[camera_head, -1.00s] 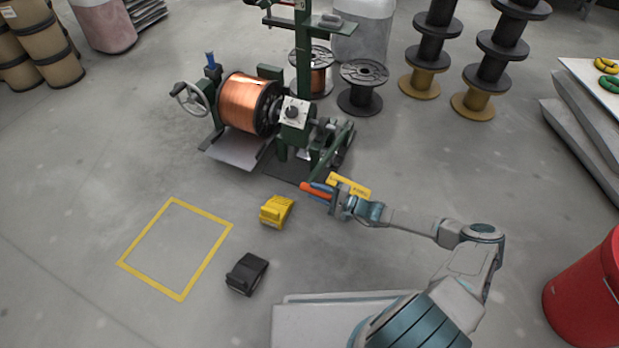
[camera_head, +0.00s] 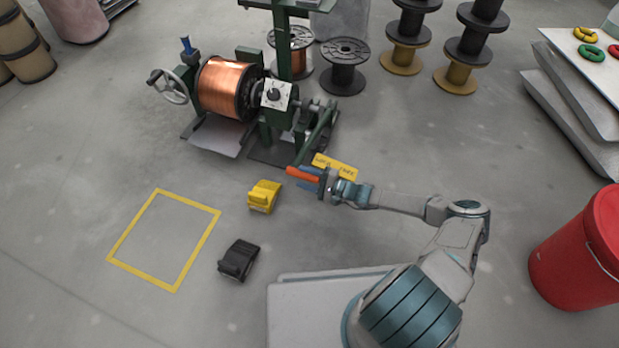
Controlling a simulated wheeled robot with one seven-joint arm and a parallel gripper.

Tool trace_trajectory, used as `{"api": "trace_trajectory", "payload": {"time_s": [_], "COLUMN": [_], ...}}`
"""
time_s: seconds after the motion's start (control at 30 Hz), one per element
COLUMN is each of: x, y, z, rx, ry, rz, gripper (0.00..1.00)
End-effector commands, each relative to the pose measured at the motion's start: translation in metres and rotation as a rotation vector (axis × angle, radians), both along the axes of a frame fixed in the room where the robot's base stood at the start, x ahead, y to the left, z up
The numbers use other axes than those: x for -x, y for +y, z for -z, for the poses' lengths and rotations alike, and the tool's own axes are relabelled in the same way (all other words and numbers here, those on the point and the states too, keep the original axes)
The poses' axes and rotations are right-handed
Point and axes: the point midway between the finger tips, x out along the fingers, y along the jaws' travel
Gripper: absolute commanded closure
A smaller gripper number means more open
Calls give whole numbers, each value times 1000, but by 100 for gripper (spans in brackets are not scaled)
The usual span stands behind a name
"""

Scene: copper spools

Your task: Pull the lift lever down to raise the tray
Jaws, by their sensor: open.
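A green winding machine holds a copper spool (camera_head: 225,88). A grey plate-like tray (camera_head: 215,138) lies low beneath the spool, close to the floor. The lift lever is a green bar at the machine's right side, and its orange grip (camera_head: 302,173) sticks out at the front. My gripper (camera_head: 309,181) is open at the orange grip, with blue finger parts beside it. I cannot tell whether the fingers touch the grip or fully straddle it. A yellow label (camera_head: 335,166) lies just behind my gripper.
A yellow pedal-like block (camera_head: 264,196) and a black one (camera_head: 238,260) stand on the floor in front. A yellow floor square (camera_head: 128,232) is empty at left. A red bucket (camera_head: 575,262) stands at right. Empty black spools (camera_head: 344,65) stand behind.

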Motion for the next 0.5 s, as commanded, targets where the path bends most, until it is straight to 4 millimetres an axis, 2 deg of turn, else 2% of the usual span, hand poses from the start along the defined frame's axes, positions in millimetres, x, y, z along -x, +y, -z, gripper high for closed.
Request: {"api": "trace_trajectory", "payload": {"time_s": [0.17,0.5], "x": [7,41], "y": [-19,-88], "z": [-3,-3], "rx": [2,4], "ry": [0,2], "rz": [4,6], "gripper": [51,51]}}
